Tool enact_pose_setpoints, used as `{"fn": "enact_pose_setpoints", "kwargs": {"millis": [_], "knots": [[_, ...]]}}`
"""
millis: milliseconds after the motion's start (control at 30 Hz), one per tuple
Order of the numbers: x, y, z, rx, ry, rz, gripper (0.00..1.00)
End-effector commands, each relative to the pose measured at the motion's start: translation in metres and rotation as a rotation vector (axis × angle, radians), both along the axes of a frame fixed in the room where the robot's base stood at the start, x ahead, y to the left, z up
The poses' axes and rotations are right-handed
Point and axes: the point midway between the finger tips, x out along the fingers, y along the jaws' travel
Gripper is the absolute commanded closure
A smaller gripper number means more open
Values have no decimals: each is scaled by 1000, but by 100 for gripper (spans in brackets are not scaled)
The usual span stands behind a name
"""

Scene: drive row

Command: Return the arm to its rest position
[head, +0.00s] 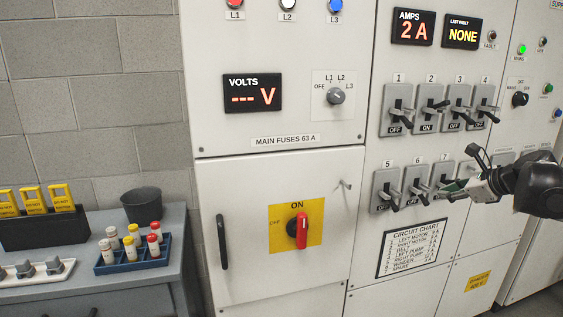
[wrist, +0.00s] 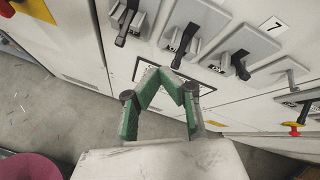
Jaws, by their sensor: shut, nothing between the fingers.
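My gripper (head: 452,189) is at the right of the head view, in front of the lower row of breaker switches near switch 7. Its arm enters from the right edge and hides part of that row. In the wrist view my gripper (wrist: 166,76) shows green-padded fingers bent together at the tips, with nothing between them. Beyond the tips are grey switches with black levers, one of them beside a switch (wrist: 187,40) in the middle. I cannot tell whether the fingers touch the panel.
Switch 2 (head: 431,107) reads ON; several others read OFF. The red main handle (head: 302,230) sits on a yellow plate. A grey bench at left holds a blue fuse tray (head: 133,264), a dark cup (head: 142,205) and yellow tags (head: 35,199). Space before the left cabinet looks clear.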

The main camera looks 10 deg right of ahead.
Motion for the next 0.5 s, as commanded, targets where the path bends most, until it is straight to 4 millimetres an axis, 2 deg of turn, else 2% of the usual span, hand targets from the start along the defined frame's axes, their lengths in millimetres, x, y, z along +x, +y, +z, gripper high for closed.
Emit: {"fn": "enact_pose_setpoints", "kwargs": {"millis": [33,200,367,500], "knots": [[-5,28,2,-68,9,60,100],[-30,104,4,-325,30,270,100],[-63,167,1,-563,37,481,100],[-97,214,-6,-770,32,670,100]]}}
